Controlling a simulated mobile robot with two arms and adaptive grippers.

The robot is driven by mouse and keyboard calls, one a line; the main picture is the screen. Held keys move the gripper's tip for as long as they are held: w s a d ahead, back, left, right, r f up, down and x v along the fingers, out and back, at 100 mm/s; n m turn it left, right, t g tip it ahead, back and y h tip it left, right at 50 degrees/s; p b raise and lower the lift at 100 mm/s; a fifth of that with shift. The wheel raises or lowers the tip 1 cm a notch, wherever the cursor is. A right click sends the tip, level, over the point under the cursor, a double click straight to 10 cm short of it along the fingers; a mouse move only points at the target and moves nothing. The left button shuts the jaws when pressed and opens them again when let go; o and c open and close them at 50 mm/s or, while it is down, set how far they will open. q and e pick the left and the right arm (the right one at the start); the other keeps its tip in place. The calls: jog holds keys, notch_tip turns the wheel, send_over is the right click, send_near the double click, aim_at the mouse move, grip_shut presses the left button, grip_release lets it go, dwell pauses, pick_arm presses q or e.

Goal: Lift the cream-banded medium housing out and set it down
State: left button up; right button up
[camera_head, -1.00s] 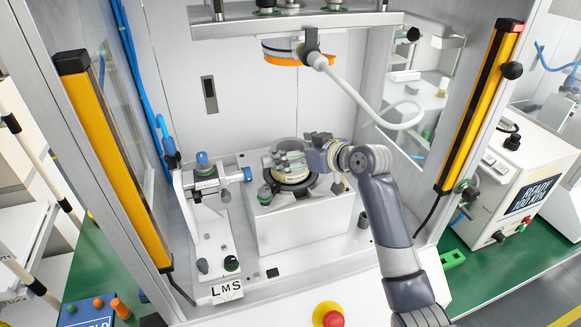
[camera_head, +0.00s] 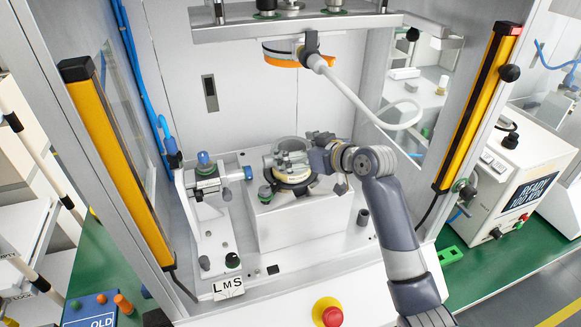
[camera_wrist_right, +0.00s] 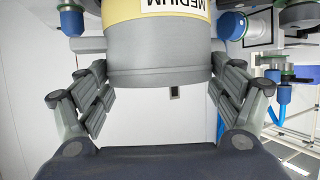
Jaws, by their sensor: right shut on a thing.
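The cream-banded medium housing (camera_head: 293,178) is a grey cylinder at the round dark seat on the white press block (camera_head: 300,222). In the right wrist view the housing (camera_wrist_right: 160,68) shows its grey end and a cream band lettered MEDIUM. My right gripper (camera_head: 290,157) is shut on it, with fingers on both sides of the grey body. The gripper reaches in from the right and hides part of the housing. I cannot tell whether the housing is clear of the seat. My left gripper is not in view.
A clamp unit with blue knobs (camera_head: 205,165) stands left of the block. The press head with an orange ring (camera_head: 285,60) hangs above, with a white hose (camera_head: 365,98) beside it. Yellow light curtains (camera_head: 120,165) flank the opening. A red stop button (camera_head: 332,316) is at the front.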

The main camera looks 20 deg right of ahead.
aim_at(301, 160)
jog(key=shift+s+d+p, duration=0.2)
jog(key=shift+s+p, duration=0.65)
jog(key=shift+s, duration=1.5)
jog(key=shift+s+a+r+p, duration=0.15)
jog(key=shift+s+p, duration=0.15)
jog(key=shift+s, duration=0.7)
jog(key=shift+s+a+p, duration=0.15)
jog(key=shift+s+p, duration=0.15)
jog(key=shift+s, duration=0.65)
jog(key=shift+s+d+p, duration=0.25)
jog(key=shift+s+p, duration=0.05)
jog(key=shift+s, duration=1)
jog(key=shift+s+d+p, duration=0.1)
jog(key=shift+s+p, duration=0.2)
jog(key=shift+s, duration=1.35)
